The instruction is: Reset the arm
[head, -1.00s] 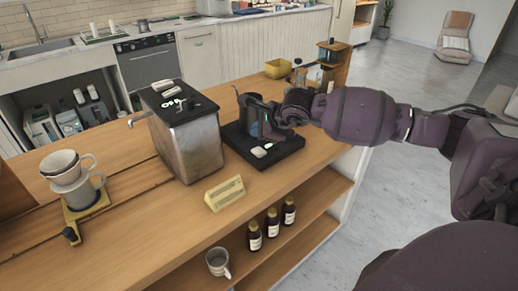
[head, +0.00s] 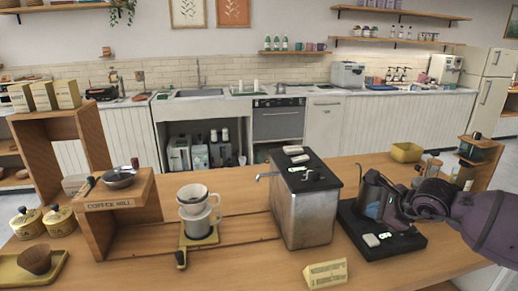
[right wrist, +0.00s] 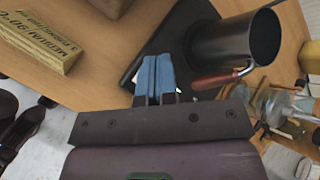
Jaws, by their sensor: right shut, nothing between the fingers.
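My right arm comes in from the right in the head view. Its gripper (head: 391,213) is beside the dark kettle (head: 370,196), which stands upright on a black base (head: 399,248). In the right wrist view the blue fingertips of my right gripper (right wrist: 155,75) are together with nothing between them. The kettle (right wrist: 235,42) is to their right, its reddish-brown handle (right wrist: 220,79) just beside the fingers. In the head view the arm hides part of the kettle. My left gripper is not in view.
A metal dispenser box (head: 305,212) stands left of the kettle. A yellow label block (head: 325,273) lies in front. Glass jars (head: 432,170) and a yellow bin (head: 406,152) are behind the arm.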

